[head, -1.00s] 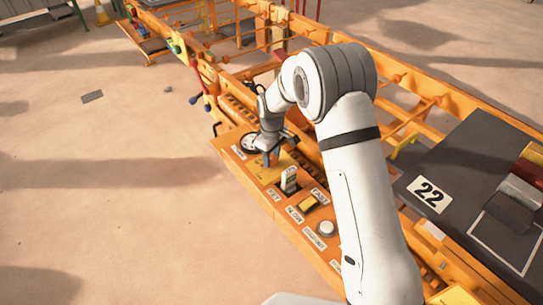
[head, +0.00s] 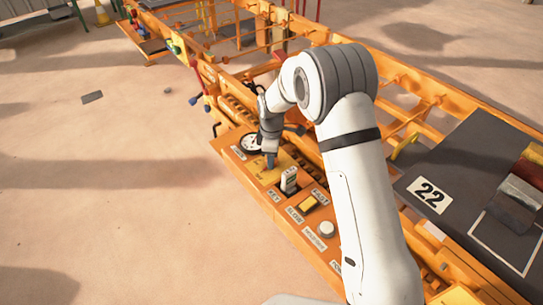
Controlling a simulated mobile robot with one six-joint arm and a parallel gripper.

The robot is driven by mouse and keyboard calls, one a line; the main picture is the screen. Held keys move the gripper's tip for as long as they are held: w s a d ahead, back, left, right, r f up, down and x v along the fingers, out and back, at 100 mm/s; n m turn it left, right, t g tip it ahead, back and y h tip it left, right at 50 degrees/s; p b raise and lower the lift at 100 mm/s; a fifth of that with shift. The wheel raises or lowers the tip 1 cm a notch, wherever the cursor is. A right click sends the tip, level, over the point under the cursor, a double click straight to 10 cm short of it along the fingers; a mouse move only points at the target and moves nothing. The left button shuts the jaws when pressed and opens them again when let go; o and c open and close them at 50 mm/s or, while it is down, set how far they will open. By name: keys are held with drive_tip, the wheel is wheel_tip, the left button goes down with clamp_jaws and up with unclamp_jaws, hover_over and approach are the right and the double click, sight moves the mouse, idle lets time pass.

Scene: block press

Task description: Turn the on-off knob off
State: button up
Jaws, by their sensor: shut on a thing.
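My gripper (head: 270,160) reaches down to the yellow plate (head: 262,172) at the far end of the orange control panel (head: 292,222). Its fingers are shut on the on-off knob at this plate. The knob is small and almost wholly hidden by the fingers, so its pointer direction cannot be read.
A round dial (head: 251,143) sits just beyond the gripper.

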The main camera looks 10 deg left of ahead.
drive_tip(key=shift+w, duration=0.1)
drive_tip(key=o, duration=1)
drive_tip(key=shift+r+p, duration=0.3)
drive_tip(key=shift+r, duration=3.6)
